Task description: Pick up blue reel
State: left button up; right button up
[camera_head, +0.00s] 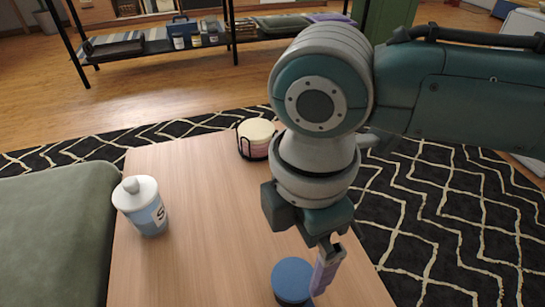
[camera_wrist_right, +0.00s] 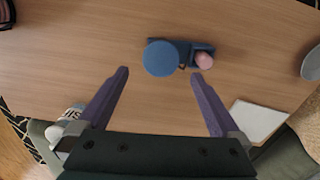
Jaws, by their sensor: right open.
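The blue reel (camera_head: 292,281) stands on the wooden table near the bottom edge of the head view, with its round blue top facing up. In the right wrist view the reel (camera_wrist_right: 160,58) is ahead of and between the fingertips, with room on both sides. My right gripper (camera_head: 327,262) points down just to the right of the reel; in the right wrist view its purple fingers (camera_wrist_right: 160,73) are spread and empty. The lower part of the reel is mostly hidden. My left gripper is not in view.
In the right wrist view a dark blue object (camera_wrist_right: 204,47) with a pink ball (camera_wrist_right: 204,61) lies beside the reel. A white square (camera_wrist_right: 258,121) lies at lower right. A lidded jar (camera_head: 143,205) and a black holder with coasters (camera_head: 256,138) stand on the table (camera_head: 190,255).

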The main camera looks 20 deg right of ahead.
aim_at(294, 278)
jog(key=f+b, duration=0.1)
jog(key=f, duration=0.1)
jog(key=f+b, duration=0.1)
jog(key=f, duration=0.1)
jog(key=shift+s+a+f, duration=0.1)
jog(key=shift+s+a, duration=0.1)
notch_tip(294, 278, down, 5)
jog(key=b, duration=0.4)
jog(key=shift+c, duration=0.2)
jog(key=c, duration=1.2)
